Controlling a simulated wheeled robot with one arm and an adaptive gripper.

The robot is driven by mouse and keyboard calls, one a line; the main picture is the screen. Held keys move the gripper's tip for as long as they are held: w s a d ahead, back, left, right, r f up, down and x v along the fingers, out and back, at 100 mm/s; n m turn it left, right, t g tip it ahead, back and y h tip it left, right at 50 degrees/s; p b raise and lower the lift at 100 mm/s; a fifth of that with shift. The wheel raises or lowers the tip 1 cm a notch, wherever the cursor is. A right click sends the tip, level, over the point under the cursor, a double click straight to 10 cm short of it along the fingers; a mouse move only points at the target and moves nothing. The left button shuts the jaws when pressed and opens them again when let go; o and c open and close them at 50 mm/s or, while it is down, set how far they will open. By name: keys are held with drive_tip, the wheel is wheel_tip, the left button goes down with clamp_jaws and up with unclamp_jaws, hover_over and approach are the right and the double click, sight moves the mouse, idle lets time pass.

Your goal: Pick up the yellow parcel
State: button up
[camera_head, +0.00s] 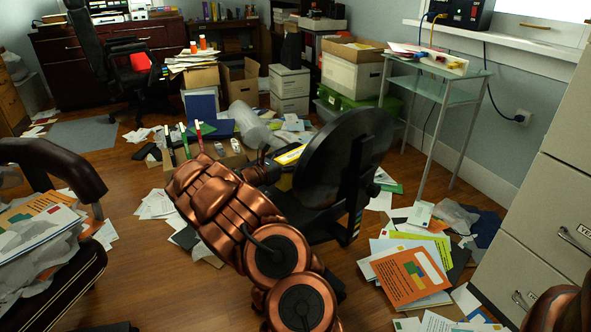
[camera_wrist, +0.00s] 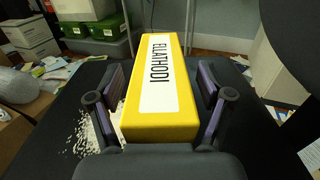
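The yellow parcel (camera_wrist: 160,125) is a long box with a white label of black lettering on top. In the wrist view it lies on a black seat (camera_wrist: 64,104), its long side pointing away from me. My gripper (camera_wrist: 160,75) is open around it, one finger on each side. A narrow gap shows at the right finger; the left finger is very close, and contact there is unclear. In the head view only a bit of the parcel (camera_head: 291,155) shows beside the black chair back (camera_head: 345,160); my arm hides the rest and most of my gripper.
Papers and folders (camera_head: 412,275) litter the floor. A glass side table (camera_head: 436,87) and a filing cabinet (camera_head: 545,190) stand at right. Cardboard boxes (camera_head: 352,72) are stacked behind. A dark armchair (camera_head: 62,165) is at left. Some bare wooden floor shows between.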

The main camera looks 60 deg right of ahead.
drive_tip(key=c, duration=1.2)
drive_tip(key=shift+c, duration=0.2)
